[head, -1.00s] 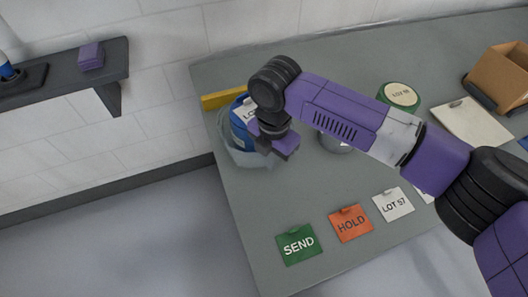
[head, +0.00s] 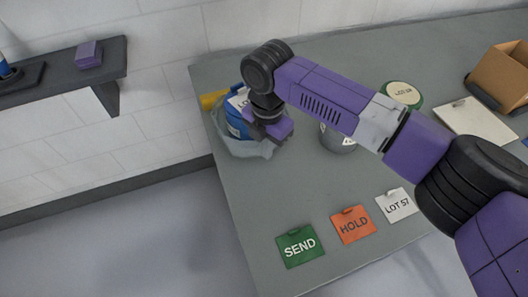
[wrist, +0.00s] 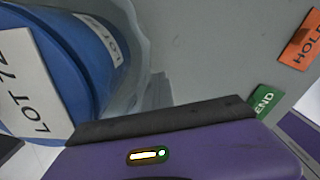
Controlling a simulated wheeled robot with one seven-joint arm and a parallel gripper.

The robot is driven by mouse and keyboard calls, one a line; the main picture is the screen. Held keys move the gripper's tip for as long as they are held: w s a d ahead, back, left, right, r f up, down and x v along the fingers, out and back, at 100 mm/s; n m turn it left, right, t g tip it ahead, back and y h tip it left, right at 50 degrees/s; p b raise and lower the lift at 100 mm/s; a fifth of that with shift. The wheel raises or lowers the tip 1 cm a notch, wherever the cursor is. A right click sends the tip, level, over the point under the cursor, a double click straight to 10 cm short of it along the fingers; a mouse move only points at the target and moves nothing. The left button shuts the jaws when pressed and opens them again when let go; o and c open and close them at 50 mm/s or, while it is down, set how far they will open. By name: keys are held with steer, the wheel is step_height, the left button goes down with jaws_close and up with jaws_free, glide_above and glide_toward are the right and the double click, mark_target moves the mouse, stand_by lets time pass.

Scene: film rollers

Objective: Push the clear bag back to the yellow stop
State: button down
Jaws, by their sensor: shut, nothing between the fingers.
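The clear bag (head: 248,149) stands at the back left of the grey bench, around a blue roller (head: 234,122) with a white label. The yellow stop (head: 212,99) is just behind it and partly hidden; I cannot tell whether the bag touches it. My gripper (head: 284,130) is shut and empty, low at the bag's right front side; contact is unclear. In the wrist view, the bag's clear film (wrist: 130,62) curves beside the blue roller (wrist: 72,62), labelled LOT 72. My purple gripper body fills the bottom of that view.
A grey-white container (head: 338,140) stands to the right, partly under my arm. A green-rimmed LOT roll (head: 402,95) is behind it. SEND (head: 300,246), HOLD (head: 352,225) and LOT 57 (head: 397,205) cards lie in front. The bench's left edge is close to the bag.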

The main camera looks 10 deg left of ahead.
steer(key=shift+w+a+b, duration=0.6)
steer(key=shift+w+b, duration=0.1)
steer(key=shift+w, duration=0.15)
steer(key=shift+w+a+b, duration=0.6)
steer(key=shift+w+b, duration=0.05)
steer(key=shift+w, duration=0.2)
steer(key=shift+s+d+r+p, duration=0.1)
steer(key=shift+s+d+p, duration=0.35)
steer(key=shift+p, duration=0.4)
steer(key=shift+s+d+p, duration=0.35)
steer(key=shift+s+p, duration=0.3)
steer(key=shift+p, duration=0.1)
steer(key=shift+s+d+p, duration=0.35)
steer(key=shift+s+p, duration=0.25)
steer(key=shift+p, duration=0.1)
